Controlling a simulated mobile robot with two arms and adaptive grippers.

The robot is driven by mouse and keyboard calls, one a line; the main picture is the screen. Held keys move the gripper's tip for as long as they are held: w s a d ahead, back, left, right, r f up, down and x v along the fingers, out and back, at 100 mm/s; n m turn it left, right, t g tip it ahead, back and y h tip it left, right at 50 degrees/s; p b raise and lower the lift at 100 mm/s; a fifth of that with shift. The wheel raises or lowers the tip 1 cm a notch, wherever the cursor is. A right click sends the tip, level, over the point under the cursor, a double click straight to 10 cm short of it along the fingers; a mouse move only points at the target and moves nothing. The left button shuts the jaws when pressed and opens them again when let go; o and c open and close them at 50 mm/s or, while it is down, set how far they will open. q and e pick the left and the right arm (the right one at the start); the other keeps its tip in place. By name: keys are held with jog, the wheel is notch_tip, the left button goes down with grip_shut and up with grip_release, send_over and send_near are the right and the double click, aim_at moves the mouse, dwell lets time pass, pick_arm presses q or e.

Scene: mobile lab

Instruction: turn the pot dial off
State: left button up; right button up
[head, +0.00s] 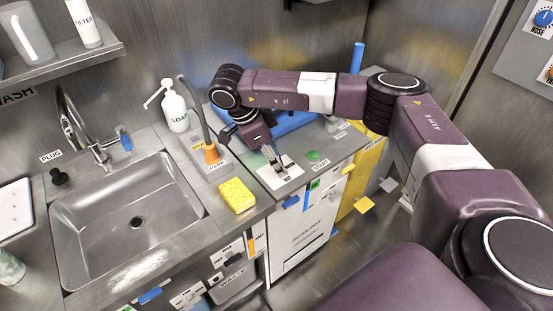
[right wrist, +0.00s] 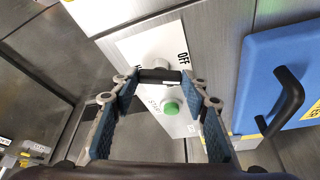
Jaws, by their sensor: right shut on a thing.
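The pot dial (right wrist: 158,76) shows in the right wrist view as a dark bar with a pale mark, in front of a white plate (right wrist: 132,45) lettered OFF at its right side. My right gripper (right wrist: 162,80) has its two fingertips at the ends of the bar and is shut on it. In the head view my right gripper (head: 273,159) reaches down to the white plate (head: 270,180) on the counter's front part, and the dial is mostly hidden by the fingers. My left gripper is not in view.
A green button (right wrist: 170,107) marked START sits close beside the dial; it also shows in the head view (head: 313,155). A blue lid with a black handle (right wrist: 285,100) is near. A yellow sponge (head: 237,195), soap bottle (head: 175,108) and sink (head: 130,222) lie left.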

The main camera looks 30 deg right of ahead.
jog(key=o, duration=1.2)
jog(key=shift+c, duration=0.2)
jog(key=shift+r, duration=0.1)
jog(key=v, duration=1.1)
jog(key=shift+a+r, duration=0.2)
jog(key=shift+r, duration=0.15)
jog(key=shift+w, duration=0.1)
